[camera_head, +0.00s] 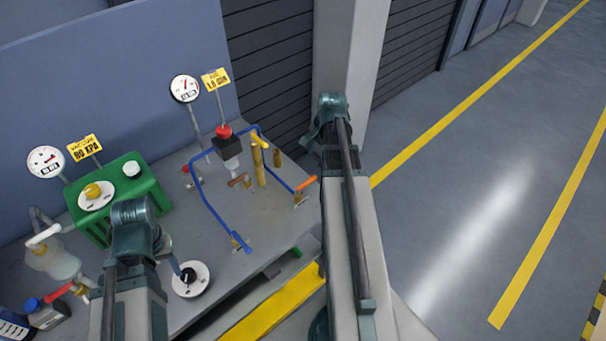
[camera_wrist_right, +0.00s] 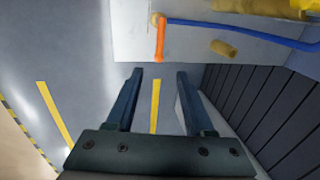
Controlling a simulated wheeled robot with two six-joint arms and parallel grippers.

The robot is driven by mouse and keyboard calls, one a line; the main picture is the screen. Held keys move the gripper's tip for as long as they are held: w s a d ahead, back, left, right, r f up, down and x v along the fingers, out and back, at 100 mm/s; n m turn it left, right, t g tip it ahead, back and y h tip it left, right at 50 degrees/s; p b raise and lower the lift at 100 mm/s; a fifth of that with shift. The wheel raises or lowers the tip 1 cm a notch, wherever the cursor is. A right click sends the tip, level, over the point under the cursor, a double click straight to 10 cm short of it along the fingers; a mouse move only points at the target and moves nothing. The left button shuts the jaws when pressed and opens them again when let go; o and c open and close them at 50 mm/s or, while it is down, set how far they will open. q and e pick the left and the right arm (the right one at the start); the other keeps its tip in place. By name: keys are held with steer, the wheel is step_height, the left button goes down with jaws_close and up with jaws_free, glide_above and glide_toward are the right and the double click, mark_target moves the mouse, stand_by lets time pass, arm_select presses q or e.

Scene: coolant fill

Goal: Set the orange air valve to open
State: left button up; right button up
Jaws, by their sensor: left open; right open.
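The orange air valve handle (camera_head: 306,183) sits at the right end of the blue hose line, near the right edge of the grey bench. It also shows as an orange bar in the right wrist view (camera_wrist_right: 160,38), beyond my fingertips. My right gripper (camera_wrist_right: 160,74) is open and empty, with a clear gap between its fingers and the handle. In the head view my right wrist is beside the bench's right edge, and its fingers are hard to make out. My left gripper (camera_head: 137,220) is open in front of the green box; its fingers are mostly hidden.
The bench (camera_head: 285,232) also holds a green box (camera_head: 155,188) with a yellow knob, a red-topped black fitting (camera_head: 227,142), brass posts (camera_head: 258,165), gauges and a round white dial (camera_head: 191,279). A pillar (camera_head: 345,60) stands behind my right wrist. Open floor lies to the right.

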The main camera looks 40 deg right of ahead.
mark_target(310, 180)
arm_select(q)
steer(key=shift+f, duration=0.1)
arm_select(e)
steer(key=shift+a+f, duration=0.1)
arm_select(q)
step_height(310, 180, down, 13)
steer(key=b, duration=1.3)
steer(key=shift+f+b, duration=0.2)
steer(key=shift+b, duration=0.15)
arm_select(e)
steer(key=w+f, duration=0.1)
steer(key=f, duration=0.8)
steer(key=w+f, duration=0.1)
steer(key=f, duration=0.3)
steer(key=shift+w+f, duration=0.25)
steer(key=shift+w, duration=0.1)
steer(key=shift+a+r, duration=0.1)
jaws_close()
